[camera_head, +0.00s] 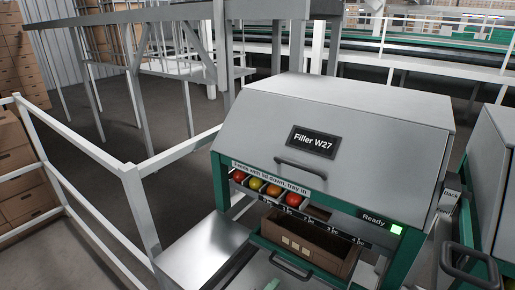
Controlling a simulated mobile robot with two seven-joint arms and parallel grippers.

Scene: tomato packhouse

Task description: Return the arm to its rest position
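Neither of my grippers shows in the head view, and no arm of mine can be made out. The grey machine labelled "Filler W27" (345,110) stands in the middle right, with its sloped hood down. A dark bar handle (300,168) is on the hood. Below it, several red, yellow and orange tomatoes (255,184) sit in a row of small compartments. A brown tray (297,249) with a few pale squares inside sits in the opening under them. A "Ready" sign (373,219) has a lit green square (396,230) beside it.
A bare metal shelf (203,250) adjoins the filler's left side. A white railing (140,205) runs along the left. Another machine (492,175) stands close on the right, with a dark loop handle (470,268) in front. Stacked cardboard boxes (20,165) are at the far left.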

